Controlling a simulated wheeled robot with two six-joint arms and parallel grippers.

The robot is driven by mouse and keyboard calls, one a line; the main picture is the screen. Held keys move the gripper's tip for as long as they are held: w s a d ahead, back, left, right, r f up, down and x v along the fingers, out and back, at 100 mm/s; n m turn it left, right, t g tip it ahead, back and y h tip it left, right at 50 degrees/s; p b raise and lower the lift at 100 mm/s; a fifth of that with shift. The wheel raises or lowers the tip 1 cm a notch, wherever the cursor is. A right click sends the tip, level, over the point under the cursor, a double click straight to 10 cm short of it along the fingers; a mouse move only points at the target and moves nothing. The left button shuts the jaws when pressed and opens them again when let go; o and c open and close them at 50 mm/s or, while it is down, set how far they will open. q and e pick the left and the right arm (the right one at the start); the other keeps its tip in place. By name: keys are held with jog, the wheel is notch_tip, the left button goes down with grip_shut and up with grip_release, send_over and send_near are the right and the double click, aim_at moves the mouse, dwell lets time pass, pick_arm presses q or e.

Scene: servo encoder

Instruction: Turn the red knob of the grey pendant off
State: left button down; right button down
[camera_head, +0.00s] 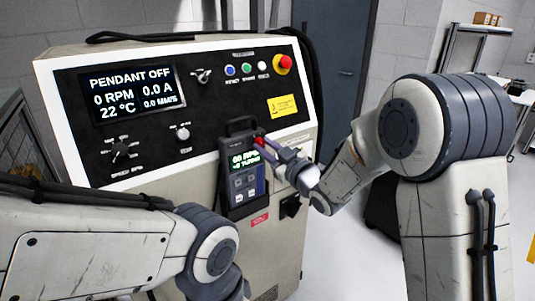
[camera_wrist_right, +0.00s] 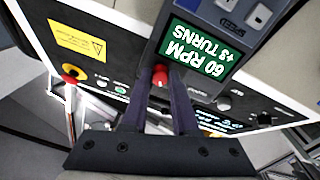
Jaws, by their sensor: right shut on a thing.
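The grey pendant (camera_head: 240,172) hangs upright on the front of the console, and its green screen reads 60 RPM and +3 TURNS. It shows upside down in the right wrist view (camera_wrist_right: 226,22). Its small red knob (camera_wrist_right: 160,76) sits beside the screen, between my right fingertips; it also shows in the head view (camera_head: 259,140). My right gripper (camera_head: 264,147) reaches in from the right and is shut on the knob, the fingers partly hiding it. My left arm lies at lower left; its gripper is out of view.
The console screen (camera_head: 130,92) reads PENDANT OFF, 0 RPM, 0.0 A. A red emergency button (camera_head: 284,63) stands at the panel's top right, above a yellow label (camera_head: 282,106). A black cable lies on top.

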dwell(0.5)
jog(key=c, duration=0.7)
grip_release()
jog(key=shift+s+d+f, duration=0.1)
jog(key=shift+s+d, duration=0.1)
jog(key=shift+d, duration=0.05)
jog(key=b+v, duration=0.2)
jog(key=v, duration=0.8)
jog(key=shift+b, duration=0.3)
jog(key=shift+a, duration=0.1)
